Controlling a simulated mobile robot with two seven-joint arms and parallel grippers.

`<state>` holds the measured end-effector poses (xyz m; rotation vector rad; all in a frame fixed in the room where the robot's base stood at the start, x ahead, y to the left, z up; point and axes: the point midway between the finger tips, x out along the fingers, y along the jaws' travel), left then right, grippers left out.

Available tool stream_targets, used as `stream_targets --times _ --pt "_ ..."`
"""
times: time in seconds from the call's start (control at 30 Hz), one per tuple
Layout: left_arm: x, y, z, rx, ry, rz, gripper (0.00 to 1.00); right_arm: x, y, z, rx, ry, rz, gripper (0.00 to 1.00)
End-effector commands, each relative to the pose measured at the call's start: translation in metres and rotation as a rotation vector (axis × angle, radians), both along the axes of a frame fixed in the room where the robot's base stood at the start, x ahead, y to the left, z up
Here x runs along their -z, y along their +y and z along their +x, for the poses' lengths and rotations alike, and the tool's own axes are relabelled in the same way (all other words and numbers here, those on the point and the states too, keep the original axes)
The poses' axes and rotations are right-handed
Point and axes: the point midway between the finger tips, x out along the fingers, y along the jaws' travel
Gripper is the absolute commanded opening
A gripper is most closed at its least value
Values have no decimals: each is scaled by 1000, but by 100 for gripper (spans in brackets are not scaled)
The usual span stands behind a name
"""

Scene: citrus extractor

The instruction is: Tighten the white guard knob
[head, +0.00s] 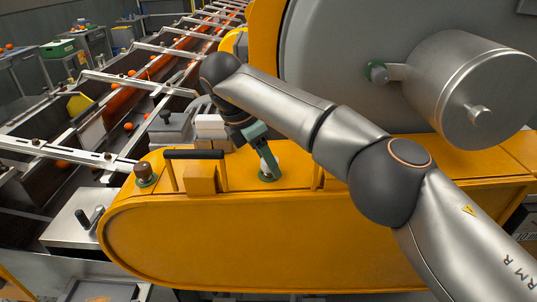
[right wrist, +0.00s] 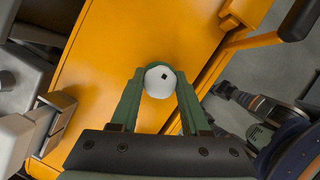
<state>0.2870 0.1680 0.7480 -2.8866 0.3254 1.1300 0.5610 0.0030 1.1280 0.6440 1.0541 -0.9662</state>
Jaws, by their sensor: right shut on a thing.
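The white guard knob (head: 266,165) stands on a green round base (head: 270,177) on top of the yellow guard (head: 230,235). My right gripper (head: 263,153) comes down on the knob from above and is shut on it. The gripper hides part of the knob in the head view. My left gripper is not seen in the head view.
A brown knob (head: 145,172) on a green base stands at the guard's left end. A black-topped handle (head: 195,154) rises left of the gripper. Pale blocks (head: 212,128) lie behind it. A large grey drum with a metal cylinder (head: 470,88) stands at right. Conveyors with oranges run behind left.

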Motion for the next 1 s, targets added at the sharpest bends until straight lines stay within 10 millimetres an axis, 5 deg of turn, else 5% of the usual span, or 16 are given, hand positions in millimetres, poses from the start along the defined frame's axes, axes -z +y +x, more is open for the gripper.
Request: stream_targets --times 0.57,0.6,0.83,1.0 --pt "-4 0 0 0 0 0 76 -5 -1 2 31 -14 -1 0" --pt "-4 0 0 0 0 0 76 -5 -1 2 31 -14 -1 49" --pt "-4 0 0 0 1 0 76 -2 0 1 30 -7 -1 75" --pt "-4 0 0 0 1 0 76 -2 0 1 29 -5 -1 76"
